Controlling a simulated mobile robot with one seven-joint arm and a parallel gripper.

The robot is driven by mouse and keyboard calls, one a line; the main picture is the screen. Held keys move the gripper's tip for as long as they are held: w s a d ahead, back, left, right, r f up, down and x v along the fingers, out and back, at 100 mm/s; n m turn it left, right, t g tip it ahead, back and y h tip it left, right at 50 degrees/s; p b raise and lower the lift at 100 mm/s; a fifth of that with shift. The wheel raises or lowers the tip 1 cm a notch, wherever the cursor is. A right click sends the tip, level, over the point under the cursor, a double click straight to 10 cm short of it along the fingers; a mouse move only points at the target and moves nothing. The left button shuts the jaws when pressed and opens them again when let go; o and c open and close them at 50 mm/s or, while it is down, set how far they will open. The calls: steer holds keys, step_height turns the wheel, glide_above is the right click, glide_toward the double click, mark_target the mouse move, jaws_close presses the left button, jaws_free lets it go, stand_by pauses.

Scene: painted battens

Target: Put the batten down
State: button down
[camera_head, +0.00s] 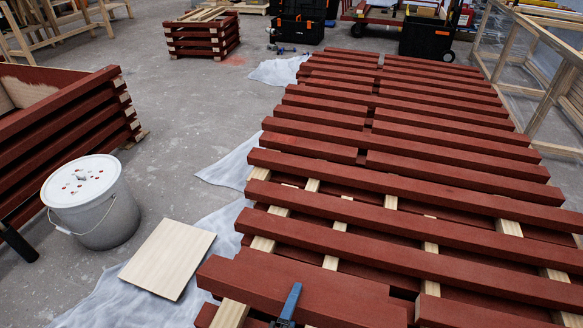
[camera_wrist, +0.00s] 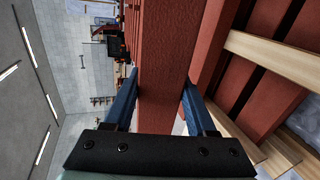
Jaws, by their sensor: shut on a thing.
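My gripper (camera_wrist: 158,108) is shut on a red painted batten (camera_wrist: 164,48), with one blue finger on each side of it in the wrist view. In the head view, one blue finger (camera_head: 288,302) shows at the bottom edge, against the near batten (camera_head: 290,278) at the lower left of the rack. That seems to be the held one. Pale wooden bearers (camera_head: 262,243) run under the near battens. Whether the held batten touches the bearers is not clear. Its near side is partly cut off by the frame.
Many red battens (camera_head: 400,185) lie in rows across the rack, close beside the held one. A white bucket (camera_head: 92,205), a pale board (camera_head: 168,258) and a stack of red battens (camera_head: 60,140) stand left. Grey floor (camera_head: 190,130) is open between them.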

steer(key=s+r+n+y+p, duration=0.1)
steer(key=s+r+p, duration=0.1)
steer(key=r+p, duration=1.3)
steer(key=s+r+n+y+p, duration=0.1)
steer(key=s+r+y+p, duration=0.1)
steer(key=r+p, duration=1.3)
steer(key=s+r+n+y+p, duration=0.1)
steer(key=s+r+p, duration=0.3)
steer(key=r+p, duration=1.1)
steer(key=shift+s+a+r+p, duration=0.15)
steer(key=shift+a+r+p, duration=0.1)
steer(key=shift+r+p, duration=0.2)
steer(key=shift+t, duration=0.3)
steer(key=w+f+m+h+b, duration=0.1)
steer(key=w+f+b, duration=0.2)
steer(key=f+b, duration=1.4)
steer(key=w+f+m+h+b, duration=0.1)
steer(key=w+f+b, duration=0.2)
steer(key=f+b, duration=1.4)
steer(key=w+f+h+b, duration=0.1)
steer(key=w+f+b, duration=0.2)
steer(key=f+b, duration=1.4)
steer(key=shift+f+m+h, duration=0.3)
steer(key=shift+f+m, duration=0.1)
steer(key=shift+f, duration=0.55)
steer(key=shift+d, duration=0.1)
